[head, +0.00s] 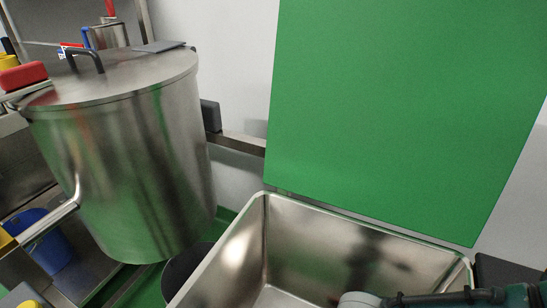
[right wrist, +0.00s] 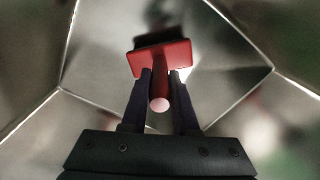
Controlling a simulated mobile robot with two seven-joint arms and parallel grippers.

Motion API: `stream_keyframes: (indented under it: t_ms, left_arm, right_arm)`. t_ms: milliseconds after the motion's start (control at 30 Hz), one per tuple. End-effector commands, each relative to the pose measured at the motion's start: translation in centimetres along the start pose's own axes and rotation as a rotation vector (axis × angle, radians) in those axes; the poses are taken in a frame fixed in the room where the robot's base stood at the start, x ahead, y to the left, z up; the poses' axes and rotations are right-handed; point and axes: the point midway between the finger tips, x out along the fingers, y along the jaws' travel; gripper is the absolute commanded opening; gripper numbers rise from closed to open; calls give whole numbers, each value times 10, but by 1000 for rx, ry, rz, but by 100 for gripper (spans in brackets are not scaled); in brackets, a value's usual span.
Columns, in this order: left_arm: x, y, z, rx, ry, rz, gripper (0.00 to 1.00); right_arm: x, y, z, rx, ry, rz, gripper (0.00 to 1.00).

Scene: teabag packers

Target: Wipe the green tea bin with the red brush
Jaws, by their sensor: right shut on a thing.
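An open steel bin (head: 335,237) with a raised green lid (head: 400,105) stands at the lower right of the head view; I take it for the green tea bin. Its inside looks empty where it shows. In the right wrist view my right gripper (right wrist: 160,80) is shut on the red brush (right wrist: 162,57), with the brush head beyond the fingertips and the handle end toward the camera. Steel walls (right wrist: 120,35) surround the brush there, so it is inside the bin. I cannot tell if the brush touches a wall. My left gripper is not in view.
A large steel drum (head: 130,150) with a lid and black handle stands left of the bin. A red block-shaped item (head: 22,76) lies left of the drum. A blue bucket (head: 45,238) sits lower left. A dark round container (head: 190,268) stands between drum and bin.

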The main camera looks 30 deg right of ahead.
Motion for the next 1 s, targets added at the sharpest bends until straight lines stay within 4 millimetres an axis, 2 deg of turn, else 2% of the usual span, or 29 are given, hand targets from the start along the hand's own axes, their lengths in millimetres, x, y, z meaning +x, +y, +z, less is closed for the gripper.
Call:
stream_keyframes:
  t_ms: [33, 100, 700, 1000]
  left_arm:
    - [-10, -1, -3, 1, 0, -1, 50]
    - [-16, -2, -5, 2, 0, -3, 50]
    - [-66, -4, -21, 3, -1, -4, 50]
    - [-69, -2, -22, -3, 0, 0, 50]
  right_arm:
    - [-22, 2, 1, -5, 9, 13, 0]
    - [-39, 4, 3, -2, 3, 27, 0]
    - [-85, -1, 9, 10, 2, 23, 0]
    - [-86, -1, 9, 11, 2, 23, 0]
